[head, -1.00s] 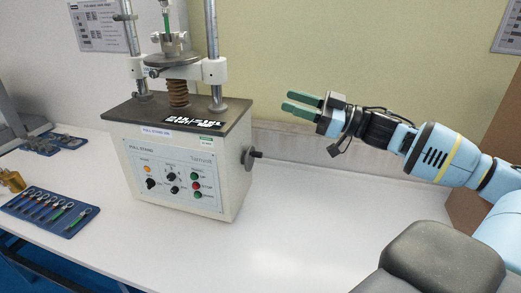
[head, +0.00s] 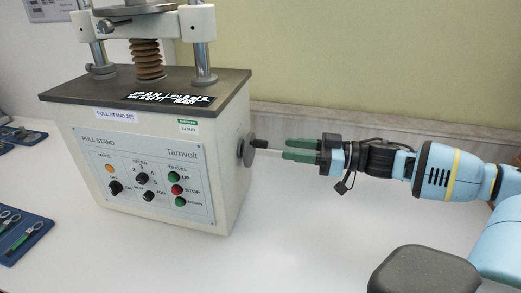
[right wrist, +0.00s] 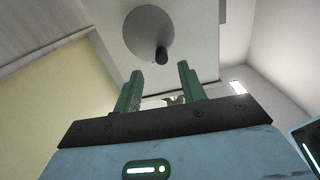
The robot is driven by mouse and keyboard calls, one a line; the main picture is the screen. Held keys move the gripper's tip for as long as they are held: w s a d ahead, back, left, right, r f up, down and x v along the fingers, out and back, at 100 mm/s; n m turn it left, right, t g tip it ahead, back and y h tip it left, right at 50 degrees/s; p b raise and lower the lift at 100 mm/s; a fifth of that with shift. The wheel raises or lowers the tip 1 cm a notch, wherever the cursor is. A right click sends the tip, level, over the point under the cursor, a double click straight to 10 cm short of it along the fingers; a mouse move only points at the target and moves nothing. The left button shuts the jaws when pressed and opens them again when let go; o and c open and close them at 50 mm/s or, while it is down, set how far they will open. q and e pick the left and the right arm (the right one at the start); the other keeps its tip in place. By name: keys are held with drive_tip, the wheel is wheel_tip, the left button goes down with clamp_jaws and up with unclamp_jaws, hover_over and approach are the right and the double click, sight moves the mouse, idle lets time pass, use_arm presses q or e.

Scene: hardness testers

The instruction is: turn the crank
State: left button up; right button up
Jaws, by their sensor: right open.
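The crank (head: 246,150) is a grey disc with a dark handle knob (head: 260,143) on the right side of the pull stand (head: 160,150). My right gripper (head: 286,150) is open, its green fingers pointing left at the knob with a small gap between. In the right wrist view the crank disc (right wrist: 149,32) and its dark knob (right wrist: 161,55) lie beyond the open fingers (right wrist: 158,85), roughly in line with the space between them. Nothing is between the fingers. My left gripper is not in view.
The stand's front panel has buttons and dials, and a screw column (head: 146,58) rises from its top. A blue mat (head: 22,240) with small tools lies at the left. The white table (head: 290,230) is clear in front of my right gripper.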

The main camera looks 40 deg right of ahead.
sight(264, 144)
drive_tip(key=shift+r+b+x, duration=0.1)
drive_tip(key=shift+b+x, duration=0.3)
drive_tip(key=shift+x, duration=1.35)
drive_tip(key=shift+r+b+x, duration=0.15)
drive_tip(key=shift+b+x, duration=0.25)
drive_tip(key=shift+x, duration=1.3)
drive_tip(key=shift+w+a, duration=0.2)
drive_tip(key=shift+a, duration=0.05)
drive_tip(key=shift+w, duration=0.1)
drive_tip(key=shift+a, duration=0.1)
clamp_jaws()
